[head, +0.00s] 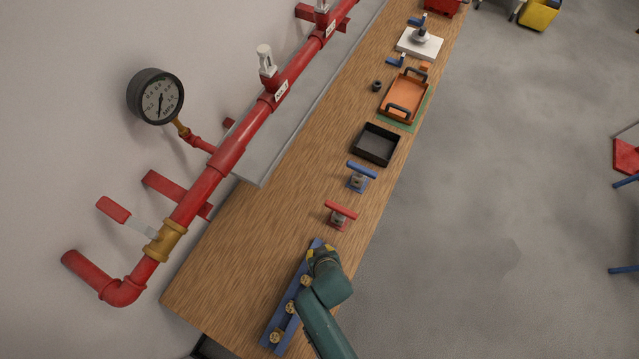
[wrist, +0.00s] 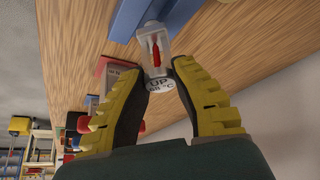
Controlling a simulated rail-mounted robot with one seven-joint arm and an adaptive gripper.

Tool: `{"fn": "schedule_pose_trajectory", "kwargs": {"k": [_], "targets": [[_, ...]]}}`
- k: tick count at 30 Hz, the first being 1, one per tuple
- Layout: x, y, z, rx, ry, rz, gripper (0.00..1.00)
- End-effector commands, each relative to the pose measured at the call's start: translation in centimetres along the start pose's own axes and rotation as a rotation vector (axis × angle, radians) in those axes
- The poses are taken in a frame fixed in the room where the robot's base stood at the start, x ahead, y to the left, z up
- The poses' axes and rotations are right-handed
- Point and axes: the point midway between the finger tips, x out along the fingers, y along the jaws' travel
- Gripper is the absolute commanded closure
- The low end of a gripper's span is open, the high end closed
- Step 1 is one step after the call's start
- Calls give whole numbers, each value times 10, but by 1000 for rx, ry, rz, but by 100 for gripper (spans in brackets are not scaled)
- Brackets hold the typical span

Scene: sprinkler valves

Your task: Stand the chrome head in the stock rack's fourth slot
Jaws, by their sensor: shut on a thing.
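The chrome head (wrist: 154,48), with a red bulb in its frame and a plate marked "UP" and "68 °C", is between my fingertips in the wrist view. My gripper (wrist: 155,68) is shut on it. The blue stock rack (head: 269,338) lies along the near end of the bench, with several brass heads (head: 290,307) in a row in it. In the head view my gripper (head: 318,250) is at the rack's far end, past the brass heads, and hides the chrome head. A blue bar, likely the rack, shows right by the head in the wrist view (wrist: 130,18).
Beyond the rack stand a red T-topped stand (head: 340,215) and a blue one (head: 360,177). Farther off are a black open tray (head: 376,146) and an orange handled tray (head: 405,97). A red wall pipe (head: 232,150) runs along the left. Bare wood lies left of the rack.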

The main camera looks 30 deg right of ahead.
Motion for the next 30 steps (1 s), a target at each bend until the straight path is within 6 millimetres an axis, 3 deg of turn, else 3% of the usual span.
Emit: {"fn": "schedule_pose_trajectory", "kwargs": {"k": [26,27,30], "targets": [[20,0,10,0,2,0,100],[20,0,9,0,3,0,72],[19,0,9,0,2,0,53]]}}
